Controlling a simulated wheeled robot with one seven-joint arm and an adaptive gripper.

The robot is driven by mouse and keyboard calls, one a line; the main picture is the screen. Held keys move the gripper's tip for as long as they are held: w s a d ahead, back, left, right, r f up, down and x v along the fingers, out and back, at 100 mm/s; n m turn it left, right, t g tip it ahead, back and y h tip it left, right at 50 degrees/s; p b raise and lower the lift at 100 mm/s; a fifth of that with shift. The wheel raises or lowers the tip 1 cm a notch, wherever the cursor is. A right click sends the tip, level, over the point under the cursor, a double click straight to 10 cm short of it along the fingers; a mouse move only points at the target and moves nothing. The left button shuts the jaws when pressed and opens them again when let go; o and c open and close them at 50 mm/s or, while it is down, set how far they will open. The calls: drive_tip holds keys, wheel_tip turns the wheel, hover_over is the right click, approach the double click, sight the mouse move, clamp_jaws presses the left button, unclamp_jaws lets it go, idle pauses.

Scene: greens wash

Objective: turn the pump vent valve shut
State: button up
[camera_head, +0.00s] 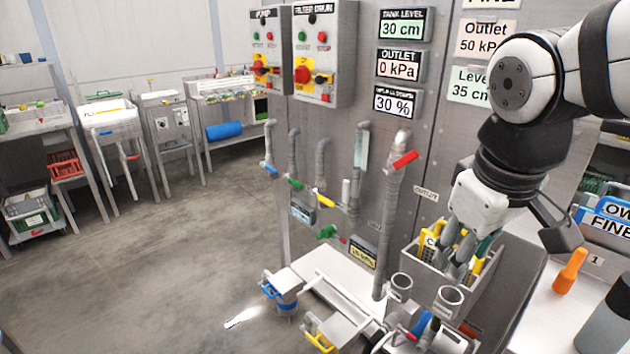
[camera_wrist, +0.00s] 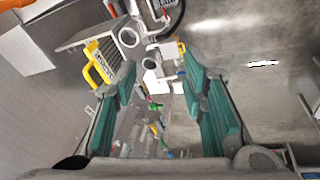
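Several coloured valve handles sit on the pipework in the head view: a red lever (camera_head: 405,160), a blue one (camera_head: 271,171), a green one (camera_head: 295,184) and a yellow one (camera_head: 320,197). A green valve (camera_head: 328,232) sits lower on the wall. I cannot tell which is the pump vent valve; the small tags are unreadable. My gripper (camera_head: 462,262) is to the right of the pipes, over or in front of a grey box. In the wrist view my gripper (camera_wrist: 160,75) is open, with nothing between its green-padded fingers. Small coloured handles (camera_wrist: 155,128) show beyond them.
The grey box (camera_head: 425,272) with yellow parts stands below my gripper, beside two open cups (camera_head: 447,300). A control panel (camera_head: 325,55) is on the wall. The floor (camera_head: 170,265) at left is clear.

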drive_tip(key=w+d+f+n+g+h+b, duration=0.1)
drive_tip(key=w+f+n+h+b, duration=0.25)
drive_tip(key=w, duration=0.55)
drive_tip(key=w+d+f+n+b, duration=0.1)
drive_tip(key=w+f+n+b, duration=0.1)
drive_tip(key=w+f+b, duration=0.35)
drive_tip(key=n+t+h+b, duration=0.95)
drive_tip(key=n+b, duration=0.25)
drive_tip(key=n, duration=0.4)
approach(345, 187)
drive_tip(key=shift+g, duration=0.35)
drive_tip(key=b+x, duration=0.3)
drive_tip(key=x, duration=0.7)
drive_tip(key=shift+w+d+r+b, duration=0.1)
drive_tip(key=shift+w+r+b, duration=0.05)
drive_tip(key=shift+w+b, duration=0.2)
clamp_jaws()
